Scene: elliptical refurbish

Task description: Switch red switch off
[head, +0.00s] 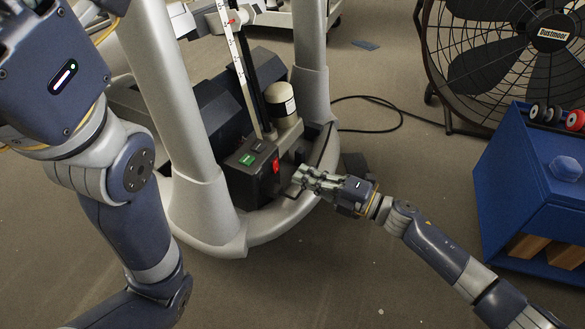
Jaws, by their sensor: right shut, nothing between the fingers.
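A black control box (252,166) sits low inside the white tubular frame of a machine.
The frame's tubes (190,130) and curved base (275,225) surround the box. A large fan (500,60) stands at the upper right, with a black cable (385,100) on the floor. A blue cart (530,190) stands at the right. The front middle floor is clear.

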